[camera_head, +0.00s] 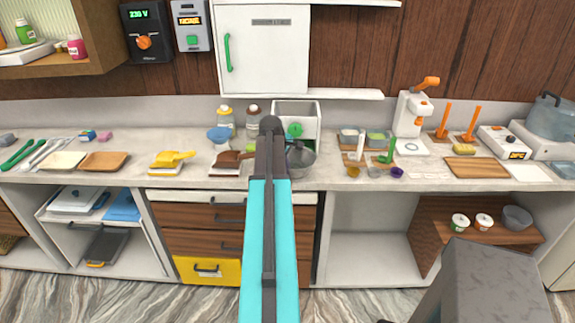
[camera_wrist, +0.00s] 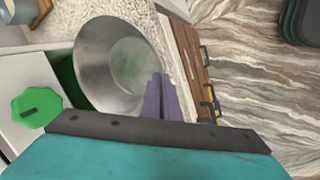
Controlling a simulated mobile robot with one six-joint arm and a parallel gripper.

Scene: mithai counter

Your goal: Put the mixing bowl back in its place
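The mixing bowl, a round grey metal bowl (camera_head: 302,161), is at the middle of the counter, in front of a white box-like machine (camera_head: 297,112) with a green knob. It is large in the wrist view (camera_wrist: 108,62), with its empty inside facing the camera. My gripper (camera_wrist: 162,97) is at the bowl's near rim, its two purple-grey fingers close together, one over the inside and one at the outer side. It appears shut on the rim. In the head view my arm hides the fingers and part of the bowl. I cannot tell whether the bowl touches the counter.
Left of the bowl are a brown-topped stack (camera_head: 229,161) and a small blue bowl (camera_head: 219,134). On the right are small cups (camera_head: 375,172), a white press (camera_head: 412,118) and a wooden board (camera_head: 477,167). A grey bowl (camera_head: 517,217) sits on the lower right shelf. The lower middle bay (camera_head: 370,255) is empty.

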